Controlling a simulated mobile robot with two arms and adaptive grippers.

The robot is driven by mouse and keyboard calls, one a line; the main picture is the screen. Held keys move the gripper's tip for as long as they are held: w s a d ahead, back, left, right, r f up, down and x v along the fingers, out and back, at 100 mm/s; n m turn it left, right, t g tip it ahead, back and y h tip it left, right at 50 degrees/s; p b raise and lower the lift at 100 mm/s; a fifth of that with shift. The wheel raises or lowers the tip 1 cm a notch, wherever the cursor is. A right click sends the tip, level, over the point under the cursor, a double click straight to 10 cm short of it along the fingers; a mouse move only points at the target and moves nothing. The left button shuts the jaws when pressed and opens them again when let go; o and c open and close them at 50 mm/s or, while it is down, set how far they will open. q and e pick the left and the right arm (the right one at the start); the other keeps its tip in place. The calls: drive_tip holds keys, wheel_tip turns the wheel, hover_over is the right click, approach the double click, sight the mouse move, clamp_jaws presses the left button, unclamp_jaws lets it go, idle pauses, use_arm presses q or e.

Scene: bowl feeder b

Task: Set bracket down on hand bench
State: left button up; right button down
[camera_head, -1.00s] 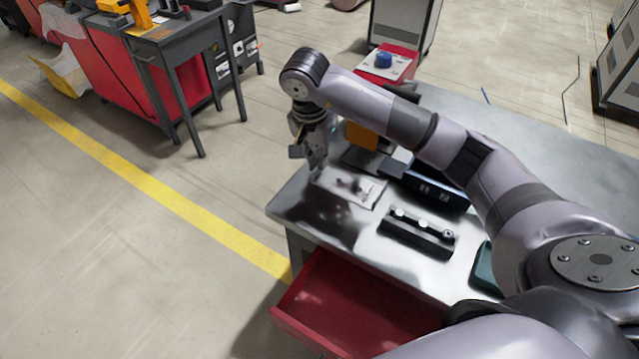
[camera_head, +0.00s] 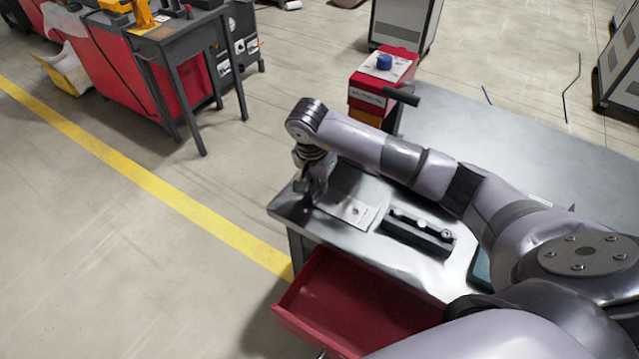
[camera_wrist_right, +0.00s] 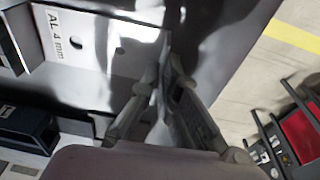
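The bracket (camera_head: 350,207) is a flat, light grey metal plate with dark holes and a white label. It is over the near left part of the grey hand bench (camera_head: 285,207). In the right wrist view the bracket (camera_wrist_right: 88,75) shows the label "AL 4 mm". My right gripper (camera_head: 314,193) points down at the bracket's left edge. In the wrist view its fingers (camera_wrist_right: 163,88) are close together on that edge. Whether the bracket touches the bench cannot be told. My left gripper is out of view.
A black block with round knobs (camera_head: 418,233) lies right of the bracket. A red box with a blue button (camera_head: 383,78) stands behind my arm. An open red drawer (camera_head: 345,305) sticks out below the bench's front edge. The far bench top (camera_head: 500,130) is clear.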

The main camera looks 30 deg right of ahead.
drive_tip(key=c, duration=1.8)
unclamp_jaws()
drive_tip(key=shift+r, duration=0.2)
wheel_tip(320, 180, up, 12)
drive_tip(key=a+b, duration=0.1)
drive_tip(key=b, duration=0.1)
drive_tip(key=shift+s+a+f, duration=0.15)
drive_tip(key=shift+s+a, duration=0.15)
drive_tip(key=shift+s, duration=0.05)
drive_tip(key=shift+f, duration=0.1)
